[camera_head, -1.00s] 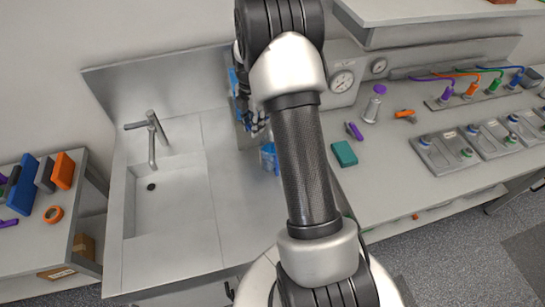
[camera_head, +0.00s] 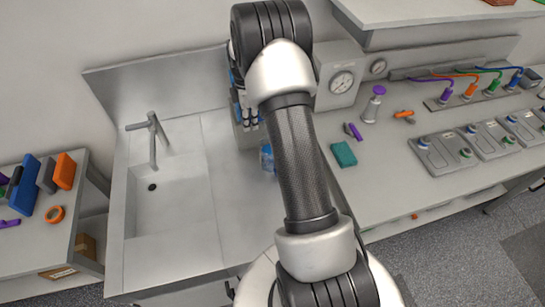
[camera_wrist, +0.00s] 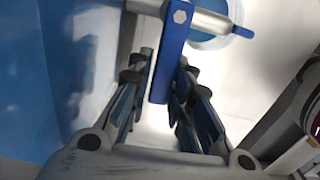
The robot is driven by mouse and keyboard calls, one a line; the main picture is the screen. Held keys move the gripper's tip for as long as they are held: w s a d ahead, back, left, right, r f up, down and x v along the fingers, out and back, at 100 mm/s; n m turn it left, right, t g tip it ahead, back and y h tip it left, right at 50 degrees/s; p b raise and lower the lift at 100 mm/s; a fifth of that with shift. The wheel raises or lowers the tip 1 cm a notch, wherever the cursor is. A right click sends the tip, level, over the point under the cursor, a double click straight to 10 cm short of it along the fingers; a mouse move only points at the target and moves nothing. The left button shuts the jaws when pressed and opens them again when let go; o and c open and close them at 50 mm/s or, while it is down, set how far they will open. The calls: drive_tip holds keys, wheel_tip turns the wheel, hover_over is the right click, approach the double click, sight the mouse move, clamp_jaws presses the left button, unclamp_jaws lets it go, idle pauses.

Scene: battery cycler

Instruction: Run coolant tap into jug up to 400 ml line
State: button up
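In the wrist view a blue lever (camera_wrist: 172,50) with a hex bolt at its top hangs from a metal pipe, apparently the coolant tap's. My gripper (camera_wrist: 162,82) has its fingers apart on either side of the lever, with narrow gaps showing; contact cannot be told. In the head view my gripper (camera_head: 247,117) is at the far back of the bench, partly hidden by my arm. A clear bluish vessel (camera_head: 266,158), likely the jug, stands on the bench below it, partly hidden by my arm. Its lines and any liquid level cannot be read.
A sink with a grey tap (camera_head: 153,135) is to the left. A unit with a round gauge (camera_head: 342,82) stands behind my arm. A teal block (camera_head: 343,154), a purple-topped bottle (camera_head: 373,104) and grey cell holders (camera_head: 440,153) are to the right. A blue panel (camera_wrist: 60,70) is close left of my gripper.

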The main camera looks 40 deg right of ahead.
drive_tip(key=shift+w+d, duration=0.1)
idle(0.3)
drive_tip(key=shift+w, duration=0.1)
drive_tip(key=shift+o, duration=0.2)
drive_tip(key=shift+o, duration=1)
drive_tip(key=shift+r, duration=0.1)
drive_tip(key=shift+w, duration=0.1)
wheel_tip(320, 180, up, 8)
drive_tip(key=p, duration=0.5)
drive_tip(key=shift+w+d, duration=0.2)
drive_tip(key=shift+w, duration=0.05)
drive_tip(key=shift+s, duration=0.1)
